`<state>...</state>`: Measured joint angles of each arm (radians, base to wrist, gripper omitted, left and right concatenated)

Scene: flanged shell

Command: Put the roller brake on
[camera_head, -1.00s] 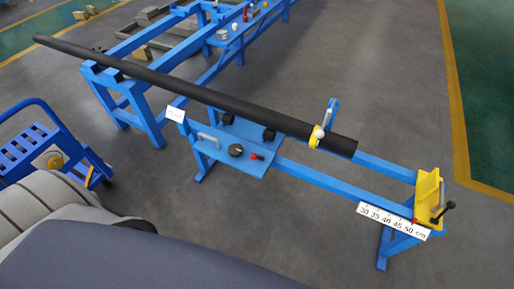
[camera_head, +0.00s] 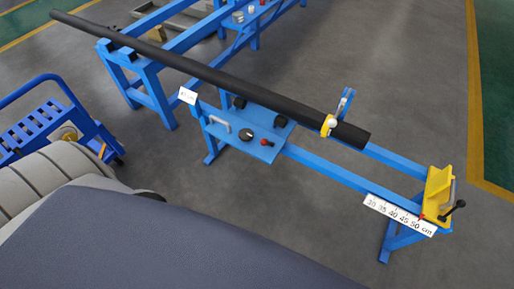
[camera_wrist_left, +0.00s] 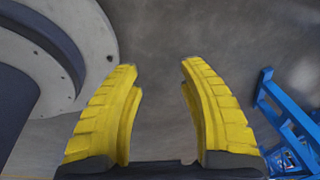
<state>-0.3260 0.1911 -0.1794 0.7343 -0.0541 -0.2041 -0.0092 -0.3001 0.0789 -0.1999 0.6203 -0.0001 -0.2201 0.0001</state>
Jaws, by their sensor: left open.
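A long black pipe (camera_head: 210,75) lies across the blue stand in the head view. Below its middle is a blue panel (camera_head: 238,140) with a grey handle (camera_head: 219,122), a black knob (camera_head: 246,134) and a small red-tipped lever (camera_head: 267,142). Two black rollers (camera_head: 281,129) sit under the pipe behind the panel. Which control is the roller brake cannot be read from the frames. My left gripper (camera_wrist_left: 159,66) shows two yellow ribbed fingers in the left wrist view, open and empty over grey floor. My right gripper is in neither view.
A yellow stop (camera_head: 438,190) with a black-knobbed crank and a white scale (camera_head: 399,214) stand at the rail's right end. A yellow clamp piece (camera_head: 328,125) is beside the pipe near its right end. A blue cart (camera_head: 50,135) is at the left. Grey floor lies between.

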